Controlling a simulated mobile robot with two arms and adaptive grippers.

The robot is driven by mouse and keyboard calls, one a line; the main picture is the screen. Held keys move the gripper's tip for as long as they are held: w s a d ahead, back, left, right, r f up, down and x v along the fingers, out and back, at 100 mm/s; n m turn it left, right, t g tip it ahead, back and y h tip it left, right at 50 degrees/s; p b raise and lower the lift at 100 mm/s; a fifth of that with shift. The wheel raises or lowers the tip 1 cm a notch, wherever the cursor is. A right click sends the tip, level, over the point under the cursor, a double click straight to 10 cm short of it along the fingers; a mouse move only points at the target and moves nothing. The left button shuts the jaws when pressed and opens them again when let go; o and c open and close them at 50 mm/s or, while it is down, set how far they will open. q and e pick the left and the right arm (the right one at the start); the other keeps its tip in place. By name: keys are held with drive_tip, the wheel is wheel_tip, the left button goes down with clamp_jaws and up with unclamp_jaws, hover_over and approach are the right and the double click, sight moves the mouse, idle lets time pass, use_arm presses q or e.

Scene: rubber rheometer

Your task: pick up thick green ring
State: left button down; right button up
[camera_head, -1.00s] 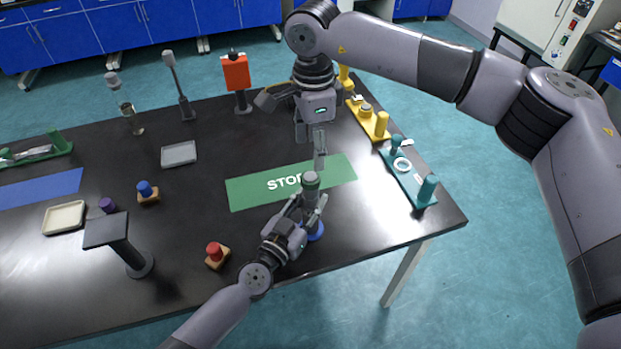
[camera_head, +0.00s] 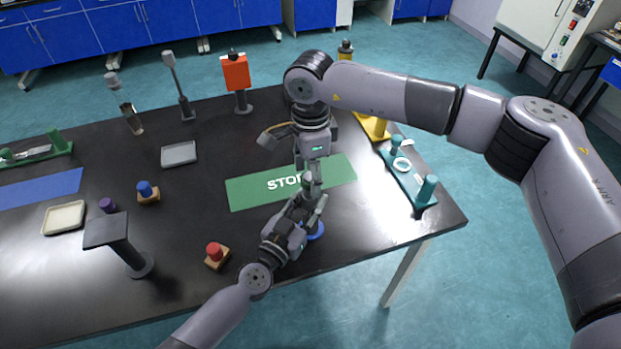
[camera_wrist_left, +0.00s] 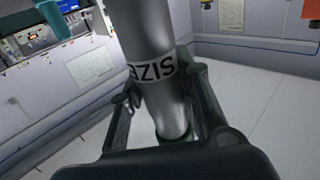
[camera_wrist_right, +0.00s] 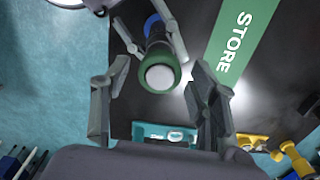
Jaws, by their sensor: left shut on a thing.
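A grey cylinder (camera_wrist_left: 150,60) with dark lettering stands between the fingers of my left gripper (camera_wrist_left: 165,105), which is shut on it. A thick green ring (camera_wrist_right: 163,67) sits around the cylinder's pale end in the right wrist view. A green rim also shows at the cylinder's lower end in the left wrist view (camera_wrist_left: 174,138). My right gripper (camera_wrist_right: 158,90) is open, with its fingers spread wide on either side of the ring's end and apart from it. In the head view the right gripper (camera_head: 309,172) is just above the left gripper (camera_head: 308,205), hiding most of the ring.
The green STORE mat (camera_head: 247,190) lies under and behind the grippers. A teal stand (camera_head: 415,190) with a white ring and a yellow stand (camera_head: 376,128) are to the right. A red button (camera_head: 214,250) is at the front left. The table's front edge is close.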

drive_tip(key=c, duration=0.7)
drive_tip(key=shift+o, duration=0.2)
drive_tip(key=shift+r, duration=0.1)
wheel_tip(320, 180, up, 15)
idle(0.6)
use_arm(q)
drive_tip(key=c, duration=1.1)
unclamp_jaws()
